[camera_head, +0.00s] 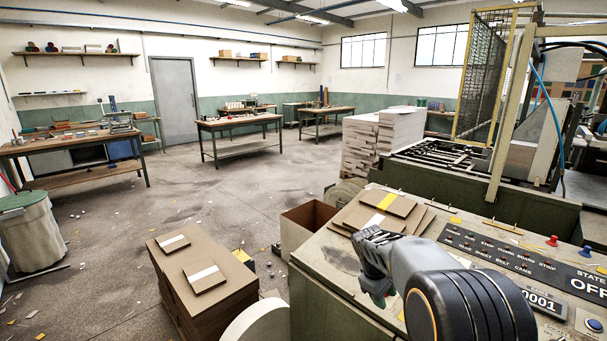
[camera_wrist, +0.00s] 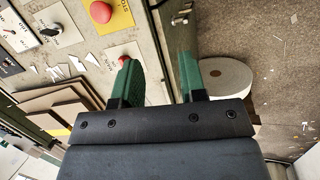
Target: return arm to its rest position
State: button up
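My gripper (camera_wrist: 158,75) shows in the wrist view with its two green fingers apart and nothing between them. In that view it is over the edge of the machine's control top, with the floor to the right. In the head view my grey and black arm is folded at the lower right, in front of the control panel (camera_head: 480,245). The fingers are mostly hidden there. I cannot tell the exact height of the gripper above the machine.
Loose boards (camera_head: 390,203) lie on the machine top beside my arm. A red button (camera_wrist: 101,12) is near the fingers in the wrist view. A white roll (camera_wrist: 228,78) stands below. A board stack (camera_head: 205,285) is at left; the floor (camera_head: 200,190) beyond is mostly open.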

jog(key=s+a+r+m+t+y, duration=0.1)
jog(key=s+a+r+m+y, duration=0.1)
jog(key=s, duration=0.8)
jog(key=s+a+r+m+t+y, duration=0.1)
jog(key=s+m, duration=0.4)
jog(key=s, duration=0.6)
notch_tip(320, 180, up, 2)
jog(key=shift+a+r+m+t+y+p, duration=0.1)
jog(key=shift+a+m+t+y+p, duration=0.25)
jog(key=shift+a+t, duration=0.4)
jog(key=shift+s+a, duration=0.1)
